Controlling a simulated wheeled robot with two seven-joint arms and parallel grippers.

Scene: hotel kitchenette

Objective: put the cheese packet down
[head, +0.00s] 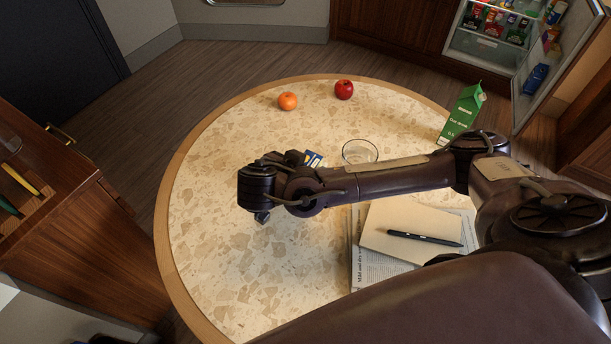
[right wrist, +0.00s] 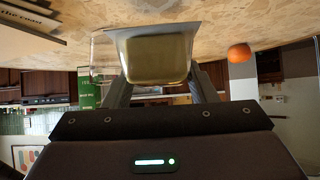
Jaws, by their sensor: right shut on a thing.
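The cheese packet (head: 314,158) shows in the head view as a small blue and yellow corner past my right wrist, over the table. In the right wrist view the packet (right wrist: 158,57) is a gold, silver-edged block between the two fingers. My right gripper (right wrist: 162,88) is shut on it. In the head view my own wrist hides most of the gripper and packet. I cannot tell whether the packet touches the round speckled table (head: 215,250). My left gripper is not in view.
A clear glass (head: 360,152) stands close right of the packet. An orange (head: 288,101) and a red apple (head: 344,89) lie at the back. A green carton (head: 462,112) stands right. A notebook (head: 395,222) with a pen lies at the front right. The table's left side is clear.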

